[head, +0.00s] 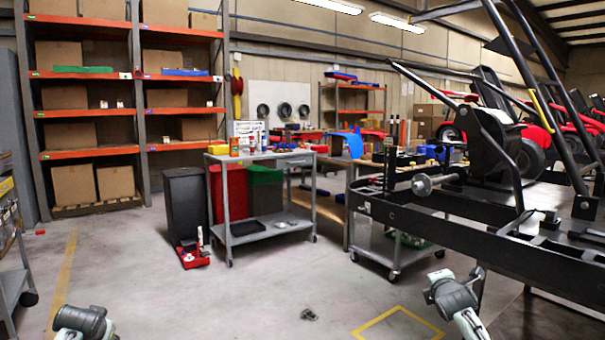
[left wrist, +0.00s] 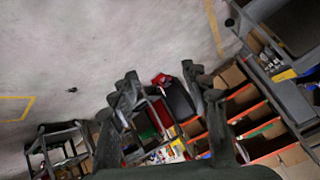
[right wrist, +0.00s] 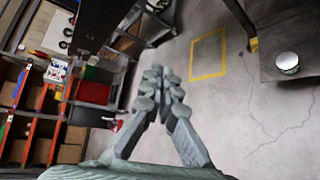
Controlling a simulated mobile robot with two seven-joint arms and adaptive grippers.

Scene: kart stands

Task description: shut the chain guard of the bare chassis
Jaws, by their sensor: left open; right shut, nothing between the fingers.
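The bare chassis (head: 470,232) is a long black frame raised on a stand at the right of the head view, with a bare axle hub (head: 422,185) at its near end. A tilted black panel (head: 490,140) stands up above the frame; it looks like the chain guard, swung up, but I cannot be sure. My left gripper (left wrist: 160,84) is open and empty in the left wrist view, over clear floor far from the chassis. My right gripper (right wrist: 158,72) is shut and empty in the right wrist view. Its arm is below and in front of the chassis, apart from it.
A grey cart (head: 270,223) with bottles and boxes stands mid-left, beside a black bin (head: 186,203) and a red tray (head: 193,255). A low trolley (head: 400,255) is by the chassis. Orange shelving (head: 85,152) lines the back. Open floor lies in front; a small dark object (head: 309,314) lies there.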

